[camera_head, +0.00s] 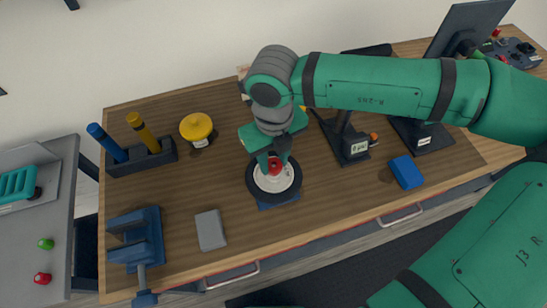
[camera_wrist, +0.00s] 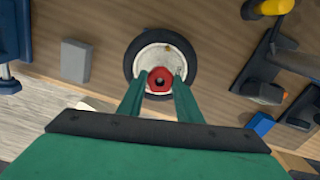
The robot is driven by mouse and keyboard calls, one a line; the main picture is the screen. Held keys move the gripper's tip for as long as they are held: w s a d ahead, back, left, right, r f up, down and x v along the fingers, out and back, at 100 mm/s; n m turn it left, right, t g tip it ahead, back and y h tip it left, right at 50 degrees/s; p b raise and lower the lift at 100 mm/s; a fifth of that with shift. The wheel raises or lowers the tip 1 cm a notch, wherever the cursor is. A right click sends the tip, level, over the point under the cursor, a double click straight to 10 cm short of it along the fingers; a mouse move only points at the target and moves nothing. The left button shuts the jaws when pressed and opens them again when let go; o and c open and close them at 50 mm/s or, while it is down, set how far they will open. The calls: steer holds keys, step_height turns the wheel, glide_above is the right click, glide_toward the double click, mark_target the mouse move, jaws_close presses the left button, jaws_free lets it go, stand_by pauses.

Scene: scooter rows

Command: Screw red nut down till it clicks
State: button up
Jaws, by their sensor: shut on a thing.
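The red nut (camera_head: 274,165) sits at the centre of a small wheel with a black tyre (camera_head: 291,192) and a pale hub. The wheel lies flat on the workbench, on a blue base (camera_head: 277,206). My gripper (camera_head: 274,167) points down over the hub. In the wrist view, my gripper's two green fingers (camera_wrist: 160,88) stand on either side of the red nut (camera_wrist: 160,81), shut on it. The nut's dark centre hole shows there, and the wheel (camera_wrist: 133,60) surrounds it. How far down the nut sits cannot be told.
A blue vise (camera_head: 137,240) and a grey block (camera_head: 210,230) are left of the wheel.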

mark_target(274, 165)
steer(key=shift+d+m, duration=0.15)
steer(key=shift+m, duration=0.35)
steer(key=o, duration=1.1)
step_height(274, 165, up, 11)
steer(key=shift+f, duration=0.15)
